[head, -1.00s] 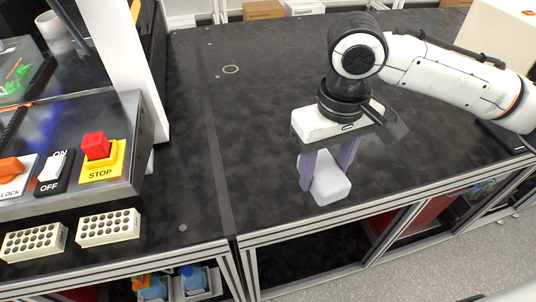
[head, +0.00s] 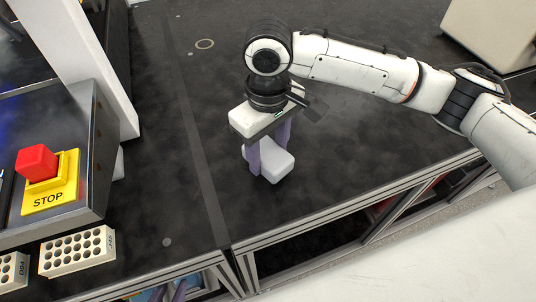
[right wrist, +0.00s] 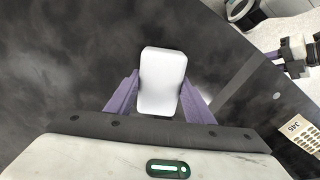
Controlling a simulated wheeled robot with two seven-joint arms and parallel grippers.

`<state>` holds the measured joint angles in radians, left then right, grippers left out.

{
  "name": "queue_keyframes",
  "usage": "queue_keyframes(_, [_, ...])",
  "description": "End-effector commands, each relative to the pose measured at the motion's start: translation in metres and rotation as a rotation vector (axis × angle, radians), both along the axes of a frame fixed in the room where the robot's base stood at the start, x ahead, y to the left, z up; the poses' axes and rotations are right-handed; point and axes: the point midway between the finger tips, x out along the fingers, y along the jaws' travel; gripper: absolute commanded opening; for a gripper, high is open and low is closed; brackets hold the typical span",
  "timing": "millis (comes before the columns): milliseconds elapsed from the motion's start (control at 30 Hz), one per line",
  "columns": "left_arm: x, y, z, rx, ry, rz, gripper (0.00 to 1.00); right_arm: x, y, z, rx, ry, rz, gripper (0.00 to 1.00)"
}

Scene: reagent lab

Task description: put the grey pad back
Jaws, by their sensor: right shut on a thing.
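The pad (head: 277,164), a pale grey, nearly white block with rounded corners, is held in my right gripper (head: 268,154). The gripper points down, and its purple fingers are shut on the pad's sides. In the right wrist view the pad (right wrist: 162,82) shows between the two fingers. The pad is over the dark bench, right of the seam strip; I cannot tell whether it touches the top. My left gripper (right wrist: 290,58) appears small at the upper right of the right wrist view, away from the pad. Its opening is unclear.
The dark bench top (head: 180,120) is clear around the pad, with a small ring mark (head: 205,44) behind. A control panel with a red stop button (head: 37,162) stands left. A white rack with holes (head: 77,251) lies near the front edge. A pale box (head: 490,32) stands back right.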

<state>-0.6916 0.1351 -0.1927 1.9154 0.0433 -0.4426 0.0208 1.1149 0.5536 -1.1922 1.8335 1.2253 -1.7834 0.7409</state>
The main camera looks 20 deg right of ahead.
Motion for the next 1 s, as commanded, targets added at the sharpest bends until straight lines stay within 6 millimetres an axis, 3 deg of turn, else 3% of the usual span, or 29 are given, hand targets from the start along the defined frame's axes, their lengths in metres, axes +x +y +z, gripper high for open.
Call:
queue_keyframes(100, [0.0004,-0.0006,-0.0005,0.000,-0.001,-0.001,0.31,0.0002,-0.0005,-0.0121,0.000,0.000,-0.001,0.27])
queue_keyframes(467, [0.0037,-0.0012,0.0035,0.000,-0.007,-0.002,0.31,0.0001,-0.0002,-0.0146,0.001,0.000,-0.001,0.27])
queue_keyframes(500, [0.0045,-0.0011,0.0040,-0.001,-0.009,-0.002,0.31,0.0002,-0.0002,-0.0157,0.000,-0.001,-0.002,0.49])
queue_keyframes(600, [0.0062,-0.0012,0.0041,-0.001,-0.012,-0.002,0.31,0.0003,-0.0001,-0.0157,0.001,-0.002,-0.001,0.66])
queue_keyframes(1000, [0.0062,-0.0008,0.0031,0.000,-0.012,-0.001,0.31,0.0007,0.0002,-0.0078,0.001,-0.003,0.000,0.66])
